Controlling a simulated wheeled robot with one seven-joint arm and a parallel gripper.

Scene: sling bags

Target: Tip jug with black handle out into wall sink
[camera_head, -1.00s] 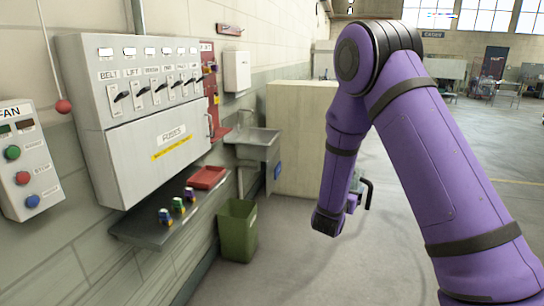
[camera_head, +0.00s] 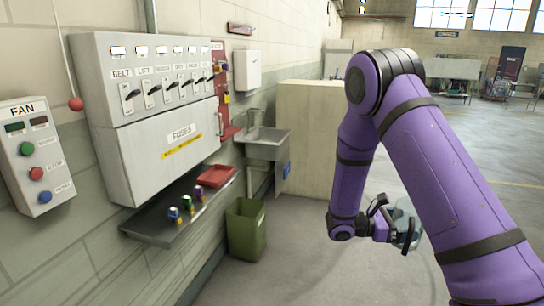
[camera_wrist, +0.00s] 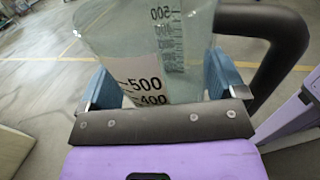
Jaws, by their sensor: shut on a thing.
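My gripper (camera_head: 394,226) is shut on the jug (camera_head: 408,218), well out from the wall and right of the sink. In the wrist view the clear jug (camera_wrist: 140,35), with black measure marks, sits between my two blue-padded fingers (camera_wrist: 157,84). Its thick black handle (camera_wrist: 290,40) stands out on the right. My arm hides part of the jug in the head view. How much it holds, I cannot tell. The grey wall sink (camera_head: 265,140) is on the left wall, past the fuse panel, with its tap above.
A green bin (camera_head: 245,229) stands on the floor below and before the sink. A pale block (camera_head: 312,130) stands behind it. A shelf (camera_head: 160,231) with a red tray (camera_head: 215,175) and small coloured items juts from the wall. The floor around the jug is clear.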

